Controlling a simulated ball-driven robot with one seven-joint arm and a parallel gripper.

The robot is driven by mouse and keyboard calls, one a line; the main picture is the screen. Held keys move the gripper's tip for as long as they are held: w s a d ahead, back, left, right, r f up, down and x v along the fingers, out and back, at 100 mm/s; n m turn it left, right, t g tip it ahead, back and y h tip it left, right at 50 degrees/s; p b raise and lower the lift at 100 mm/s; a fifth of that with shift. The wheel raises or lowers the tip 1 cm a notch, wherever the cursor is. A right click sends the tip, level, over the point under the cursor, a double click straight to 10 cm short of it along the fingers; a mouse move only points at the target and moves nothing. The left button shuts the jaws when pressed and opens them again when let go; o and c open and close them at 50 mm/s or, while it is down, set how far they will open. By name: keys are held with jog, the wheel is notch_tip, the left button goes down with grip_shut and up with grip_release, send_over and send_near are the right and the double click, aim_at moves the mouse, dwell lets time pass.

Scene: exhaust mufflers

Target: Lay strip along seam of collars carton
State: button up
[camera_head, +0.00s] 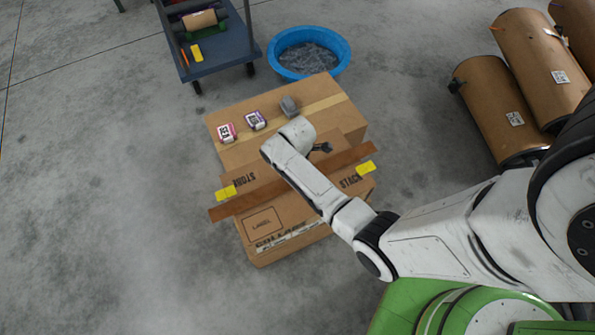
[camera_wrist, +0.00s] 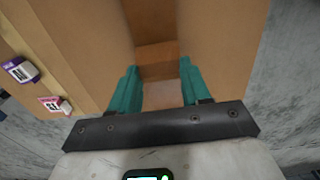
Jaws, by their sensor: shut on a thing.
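The collars carton (camera_head: 290,238) is a brown box with printed lettering and a label outline, standing on the floor. The long dark brown strip (camera_head: 225,211) lies across it from lower left to upper right, its ends reaching past the carton's sides. Yellow pieces show near both ends. My gripper (camera_wrist: 158,88) is over the middle of the strip. In the wrist view its two teal fingers stand either side of brown material and are shut on the strip. The grip itself is mostly hidden in the head view by my arm, and the seam under the strip is hard to see.
A taped box area (camera_head: 330,104) behind bears a pink box (camera_head: 227,132), a purple box (camera_head: 256,120) and a grey object (camera_head: 289,106). A blue tub (camera_head: 345,55) and a cart (camera_head: 222,55) stand beyond. Brown cylinders (camera_head: 493,95) are at right. Left floor is clear.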

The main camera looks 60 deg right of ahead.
jog(key=shift+f, duration=0.45)
jog(key=o, duration=1.1)
notch_tip(320, 180, up, 11)
jog(key=p, duration=0.2)
jog(key=shift+f+p, duration=0.1)
jog(key=shift+p, duration=0.25)
